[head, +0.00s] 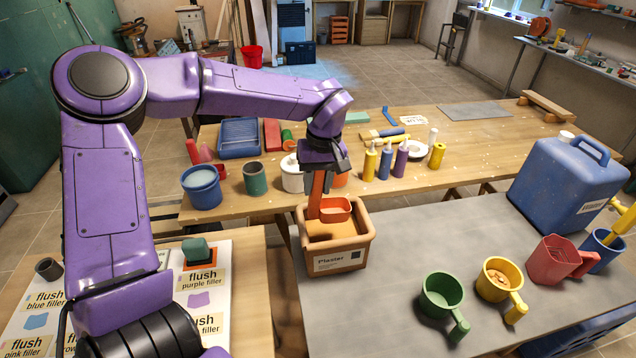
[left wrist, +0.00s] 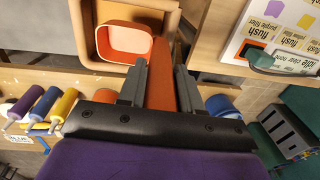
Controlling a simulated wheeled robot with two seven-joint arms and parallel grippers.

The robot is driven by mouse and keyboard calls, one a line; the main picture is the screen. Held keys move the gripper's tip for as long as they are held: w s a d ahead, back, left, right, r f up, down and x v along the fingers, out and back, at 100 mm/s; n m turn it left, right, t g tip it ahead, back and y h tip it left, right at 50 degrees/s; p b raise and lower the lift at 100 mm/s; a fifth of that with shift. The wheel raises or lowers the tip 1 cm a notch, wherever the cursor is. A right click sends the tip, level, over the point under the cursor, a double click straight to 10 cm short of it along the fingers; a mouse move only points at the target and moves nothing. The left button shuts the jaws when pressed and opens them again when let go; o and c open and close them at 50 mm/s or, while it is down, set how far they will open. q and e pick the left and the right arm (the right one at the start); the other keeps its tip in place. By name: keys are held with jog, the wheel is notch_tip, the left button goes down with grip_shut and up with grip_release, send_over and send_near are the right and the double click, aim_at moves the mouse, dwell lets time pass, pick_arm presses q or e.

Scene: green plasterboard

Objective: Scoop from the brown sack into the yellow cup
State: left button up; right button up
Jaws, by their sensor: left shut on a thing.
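The brown sack (head: 366,250) is a squarish open container labelled "Plaster" at the left edge of the grey table, with tan-orange filling inside. My left gripper (head: 320,182) is above it, shut on the upright handle of an orange scoop (head: 336,209). The scoop's bowl is over or just within the sack's mouth; I cannot tell whether it touches the filling. In the left wrist view the handle runs between the fingers (left wrist: 158,85), and the bowl (left wrist: 125,42) looks empty. The yellow cup (head: 498,278) stands upright at the right with orange-brown contents. My right gripper is not seen.
A green cup (head: 441,298) and a red cup (head: 552,262) flank the yellow cup. A large blue jerrycan (head: 565,185) stands behind them. Bottles and pots line the wooden table (head: 480,150) behind. The grey table (head: 420,230) is clear between sack and cups.

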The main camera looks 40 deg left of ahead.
aim_at(318, 210)
pick_arm(q)
notch_tip(318, 210, down, 5)
jog(key=b, duration=0.5)
jog(key=shift+s+r, duration=0.1)
jog(key=shift+r, duration=0.1)
jog(key=shift+f, duration=2.15)
jog(key=shift+t+h, duration=0.3)
notch_tip(318, 210, up, 8)
jog(key=p, duration=0.9)
jog(key=shift+r, duration=0.2)
notch_tip(318, 210, up, 2)
jog(key=shift+p, duration=0.65)
jog(key=shift+r, duration=1.3)
jog(key=o, duration=0.3)
jog(key=c, duration=0.3)
